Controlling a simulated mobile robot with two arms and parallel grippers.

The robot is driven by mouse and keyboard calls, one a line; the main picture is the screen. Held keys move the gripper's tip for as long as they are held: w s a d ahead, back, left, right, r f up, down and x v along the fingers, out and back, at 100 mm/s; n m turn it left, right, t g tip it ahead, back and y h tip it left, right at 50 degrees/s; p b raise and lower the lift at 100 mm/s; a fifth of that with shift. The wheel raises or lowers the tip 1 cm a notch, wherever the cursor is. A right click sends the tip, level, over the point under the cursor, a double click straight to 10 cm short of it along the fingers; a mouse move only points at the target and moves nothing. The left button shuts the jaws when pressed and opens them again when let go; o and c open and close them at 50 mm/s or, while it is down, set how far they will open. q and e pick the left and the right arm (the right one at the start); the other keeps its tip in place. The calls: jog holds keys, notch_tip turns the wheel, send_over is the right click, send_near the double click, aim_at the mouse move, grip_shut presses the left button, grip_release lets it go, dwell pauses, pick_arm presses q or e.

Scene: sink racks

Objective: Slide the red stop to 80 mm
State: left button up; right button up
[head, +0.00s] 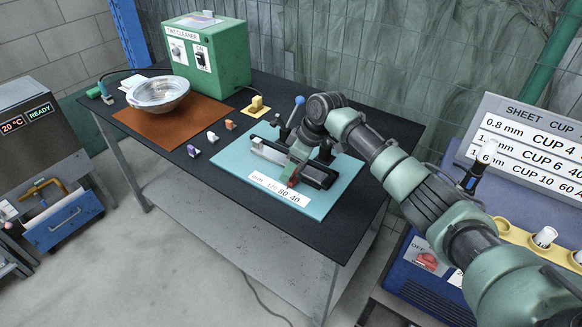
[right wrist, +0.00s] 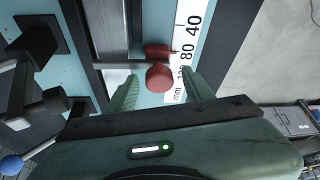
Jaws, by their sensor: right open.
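The red stop (right wrist: 157,50) with its round red knob (right wrist: 160,77) sits on the rail beside a white scale strip (right wrist: 190,30) marked 40, 80, 120 and mm. In the right wrist view its red block looks about level with the 80; exact alignment is unclear. In the head view the stop (head: 292,183) is a small red patch at the front of the dark rail fixture (head: 318,174). My right gripper (right wrist: 160,88) is open, its two green fingers on either side of the knob, with no clear grip. It hangs over the fixture in the head view (head: 297,160). My left gripper is not in view.
The fixture stands on a light blue mat (head: 235,165). A blue-knobbed lever (head: 299,101) rises behind the rail. Small blocks, a metal bowl (head: 159,92) and a green box (head: 222,65) are farther left. The table's front edge is close to the mat.

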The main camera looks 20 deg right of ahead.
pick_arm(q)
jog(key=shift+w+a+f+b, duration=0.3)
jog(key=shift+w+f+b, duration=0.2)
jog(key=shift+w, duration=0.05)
pick_arm(e)
jog(key=v, duration=0.7)
jog(key=shift+d+r, duration=0.2)
jog(key=shift+r, duration=0.05)
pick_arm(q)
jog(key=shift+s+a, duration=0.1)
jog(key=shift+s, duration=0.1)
pick_arm(e)
jog(key=shift+s+f, duration=0.1)
jog(key=shift+s, duration=0.05)
